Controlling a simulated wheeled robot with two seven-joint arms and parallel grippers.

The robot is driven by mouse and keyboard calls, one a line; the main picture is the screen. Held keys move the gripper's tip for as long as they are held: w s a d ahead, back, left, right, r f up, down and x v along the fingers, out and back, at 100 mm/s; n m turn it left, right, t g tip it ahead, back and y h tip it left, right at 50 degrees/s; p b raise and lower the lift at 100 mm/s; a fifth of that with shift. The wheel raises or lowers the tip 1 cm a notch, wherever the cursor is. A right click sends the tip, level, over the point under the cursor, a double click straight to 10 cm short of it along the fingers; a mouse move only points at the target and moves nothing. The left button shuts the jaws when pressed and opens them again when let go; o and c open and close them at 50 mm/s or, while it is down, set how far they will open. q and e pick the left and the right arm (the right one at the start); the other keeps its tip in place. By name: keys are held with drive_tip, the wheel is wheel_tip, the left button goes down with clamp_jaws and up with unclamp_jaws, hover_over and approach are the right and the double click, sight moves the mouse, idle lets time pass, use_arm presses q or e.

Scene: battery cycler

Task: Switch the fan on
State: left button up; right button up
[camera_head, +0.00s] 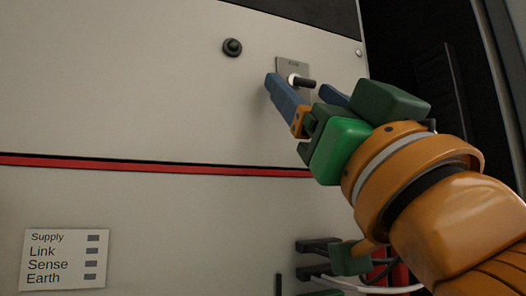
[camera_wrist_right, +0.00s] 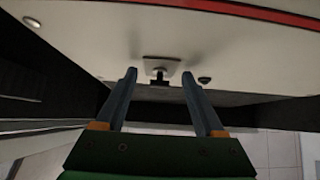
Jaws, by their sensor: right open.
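The fan switch is a dark toggle lever (camera_head: 303,82) with a white collar on a small grey plate (camera_head: 293,66) on the pale panel. The plate's label is too small to read for certain. My right gripper (camera_head: 300,88) is open, with one blue finger to each side of the lever in the head view. In the right wrist view the lever (camera_wrist_right: 159,75) shows beyond and between the open fingertips (camera_wrist_right: 158,75). Contact with the lever cannot be told. My left gripper is not in view.
A dark green round lamp or button (camera_head: 232,47) sits left of the switch. A red stripe (camera_head: 150,165) crosses the panel below. A label card (camera_head: 66,260) reads Supply, Link, Sense, Earth. Dark connectors and cables (camera_head: 318,246) are at the lower right.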

drive_tip(key=shift+s, duration=0.1)
clamp_jaws()
drive_tip(key=shift+r, duration=0.1)
drive_tip(key=shift+s+d+r+g+h, duration=0.15)
drive_tip(key=shift+r+g+h, duration=0.25)
drive_tip(key=shift+g, duration=0.65)
drive_tip(key=shift+s+r+g+h, duration=0.2)
drive_tip(key=shift+r+g+h, duration=0.15)
drive_tip(key=shift+g, duration=0.75)
drive_tip(key=shift+s+d+r+g+h, duration=0.15)
drive_tip(key=shift+r+g+h, duration=0.25)
drive_tip(key=shift+g, duration=0.65)
drive_tip(key=shift+a+r, duration=0.1)
unclamp_jaws()
drive_tip(key=shift+s, duration=0.2)
